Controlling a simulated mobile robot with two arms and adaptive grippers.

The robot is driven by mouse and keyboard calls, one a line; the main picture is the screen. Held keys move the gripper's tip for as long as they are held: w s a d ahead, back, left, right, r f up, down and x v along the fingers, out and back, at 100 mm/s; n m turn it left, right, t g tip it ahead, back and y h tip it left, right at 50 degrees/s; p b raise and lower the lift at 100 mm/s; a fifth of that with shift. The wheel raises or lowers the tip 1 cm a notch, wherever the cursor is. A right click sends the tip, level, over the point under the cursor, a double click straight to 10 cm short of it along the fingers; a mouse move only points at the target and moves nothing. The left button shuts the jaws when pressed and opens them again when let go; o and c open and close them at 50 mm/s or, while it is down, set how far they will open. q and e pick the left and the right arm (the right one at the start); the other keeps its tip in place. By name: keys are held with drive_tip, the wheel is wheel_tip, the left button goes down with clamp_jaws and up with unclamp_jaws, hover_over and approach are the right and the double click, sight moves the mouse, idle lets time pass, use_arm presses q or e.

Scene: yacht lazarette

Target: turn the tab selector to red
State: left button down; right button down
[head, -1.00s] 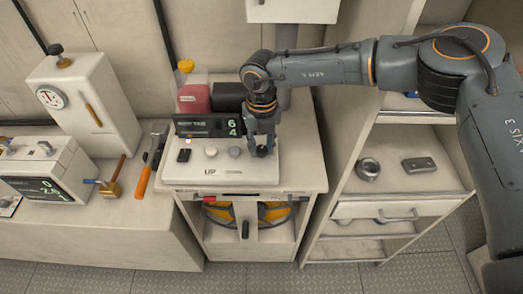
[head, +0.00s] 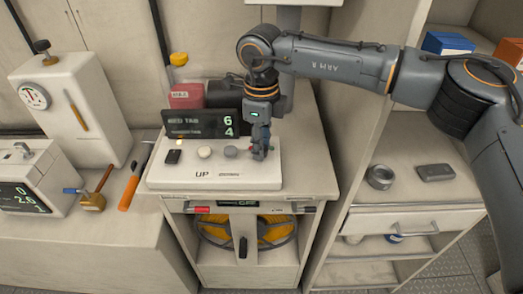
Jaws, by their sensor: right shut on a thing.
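A white console (head: 270,177) stands on the cabinet top, marked "UP" on its front. It has a black switch (head: 172,157), a white knob (head: 204,152) and a grey knob (head: 231,151) in a row. My right gripper (head: 261,151) points down at the right end of this row. It is shut on a small knob there, which seems to be the tab selector; the fingers mostly hide it, so its setting cannot be read. The dark display (head: 200,124) behind shows 6 and 4 beside small text lines that are hard to read. My left gripper is out of view.
Behind the display are a red box (head: 186,96) and a dark case (head: 222,94). A chisel-like tool with an orange handle (head: 129,192) lies on the left bench. Shelves with a metal ring (head: 380,176) and a grey block (head: 435,172) stand on the right.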

drive_tip(key=shift+n+b, duration=0.6)
drive_tip(key=shift+n, duration=0.7)
drive_tip(key=c, duration=1)
unclamp_jaws()
drive_tip(key=shift+r, duration=0.2)
wheel_tip(320, 180, up, 12)
drive_tip(key=shift+f, duration=0.15)
